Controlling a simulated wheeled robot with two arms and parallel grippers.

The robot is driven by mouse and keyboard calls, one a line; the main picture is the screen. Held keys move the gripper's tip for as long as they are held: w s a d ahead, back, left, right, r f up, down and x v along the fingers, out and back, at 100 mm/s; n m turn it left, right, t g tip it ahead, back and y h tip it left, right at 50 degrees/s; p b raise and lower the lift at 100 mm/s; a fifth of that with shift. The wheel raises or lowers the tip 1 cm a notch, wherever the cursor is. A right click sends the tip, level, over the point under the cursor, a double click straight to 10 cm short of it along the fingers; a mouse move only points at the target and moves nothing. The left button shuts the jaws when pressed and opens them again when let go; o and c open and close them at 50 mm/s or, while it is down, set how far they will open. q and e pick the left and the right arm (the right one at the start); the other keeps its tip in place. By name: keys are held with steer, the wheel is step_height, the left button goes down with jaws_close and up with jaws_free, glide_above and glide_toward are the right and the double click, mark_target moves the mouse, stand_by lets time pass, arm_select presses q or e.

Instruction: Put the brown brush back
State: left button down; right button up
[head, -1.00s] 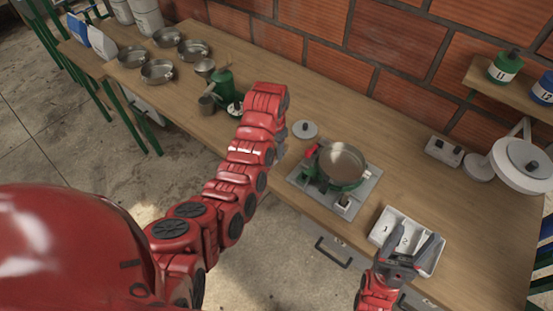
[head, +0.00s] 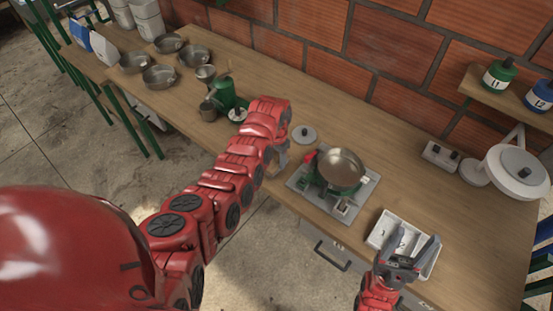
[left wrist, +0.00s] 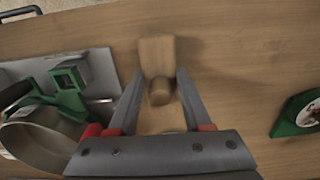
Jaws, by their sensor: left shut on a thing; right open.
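The brown brush (left wrist: 157,65) shows in the left wrist view as a blurred light-brown block with a rounded end. My left gripper (left wrist: 158,82) is shut on it, with one finger on each side. The wooden table top (left wrist: 225,60) shows beneath; I cannot tell whether the brush touches it. In the head view my left gripper (head: 281,155) is mostly hidden behind my red arm, left of the pot, and the brush is hidden. My right gripper (head: 412,246) is open and empty over the white tray (head: 373,237).
A metal pot (head: 341,167) sits in a green stand on a grey plate (head: 352,205). A round grey lid (head: 304,134) lies behind it. A green grinder-like device (head: 224,93) and several metal bowls (head: 159,76) stand left. A scale (head: 515,172) stands right.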

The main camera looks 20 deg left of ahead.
arm_select(q)
steer(key=shift+c, duration=1.7)
jaws_free()
steer(key=shift+f, duration=0.1)
